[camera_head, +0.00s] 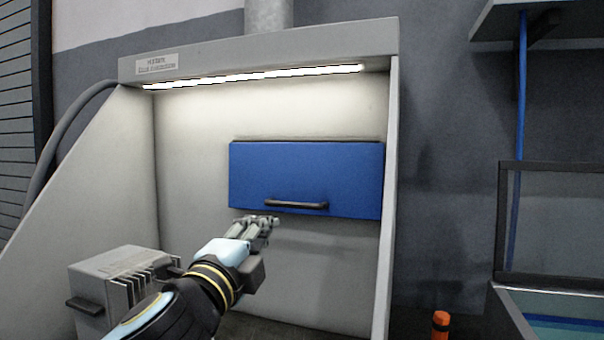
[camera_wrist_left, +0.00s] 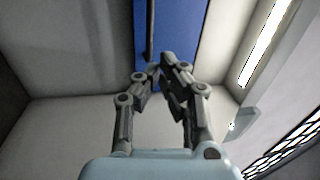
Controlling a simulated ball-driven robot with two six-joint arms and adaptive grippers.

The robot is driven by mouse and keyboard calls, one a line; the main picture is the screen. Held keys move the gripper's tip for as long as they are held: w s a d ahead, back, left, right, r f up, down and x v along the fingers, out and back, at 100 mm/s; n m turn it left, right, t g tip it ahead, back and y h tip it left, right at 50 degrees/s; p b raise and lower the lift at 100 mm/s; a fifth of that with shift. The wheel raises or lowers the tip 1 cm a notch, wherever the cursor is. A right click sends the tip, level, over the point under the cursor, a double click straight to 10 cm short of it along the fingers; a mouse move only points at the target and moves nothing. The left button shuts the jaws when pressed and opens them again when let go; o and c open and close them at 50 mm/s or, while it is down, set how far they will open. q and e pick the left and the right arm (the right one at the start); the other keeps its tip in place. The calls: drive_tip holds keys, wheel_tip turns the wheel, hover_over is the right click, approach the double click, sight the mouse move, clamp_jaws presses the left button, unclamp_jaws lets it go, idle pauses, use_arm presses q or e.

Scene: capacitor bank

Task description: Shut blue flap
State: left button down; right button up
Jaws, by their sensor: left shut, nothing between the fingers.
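The blue flap (camera_head: 305,175) is on the back wall inside a grey hood, with a black bar handle (camera_head: 296,204) near its lower edge. Its front face looks nearly upright; I cannot tell whether it is fully shut. My left gripper (camera_head: 262,219) is shut and empty, just below the flap's lower left part, left of the handle. In the left wrist view the fingertips (camera_wrist_left: 158,75) overlap the blue flap (camera_wrist_left: 180,35), and the dark handle (camera_wrist_left: 149,30) runs beside them. Whether the fingers touch the flap is unclear. My right gripper is not in view.
The grey hood (camera_head: 262,43) has a lit strip under its top edge and side walls around the flap. A finned grey box (camera_head: 108,290) stands at lower left, near my left arm. An orange-topped object (camera_head: 440,322) and a glass-lidded case (camera_head: 550,225) are at right.

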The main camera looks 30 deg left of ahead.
use_arm(q)
drive_tip(key=s+r+p, duration=0.1)
drive_tip(key=p, duration=0.4)
approach(291, 205)
drive_tip(key=shift+m+g+h, duration=0.3)
drive_tip(key=shift+g, duration=0.1)
drive_tip(key=x, duration=0.5)
drive_tip(key=r+x, duration=0.1)
drive_tip(key=x, duration=0.1)
drive_tip(key=shift+a, duration=0.15)
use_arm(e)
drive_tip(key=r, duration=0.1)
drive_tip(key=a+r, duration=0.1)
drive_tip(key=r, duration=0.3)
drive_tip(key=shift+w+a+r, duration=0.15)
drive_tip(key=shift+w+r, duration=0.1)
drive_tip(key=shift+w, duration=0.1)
use_arm(q)
drive_tip(key=shift+b, duration=0.3)
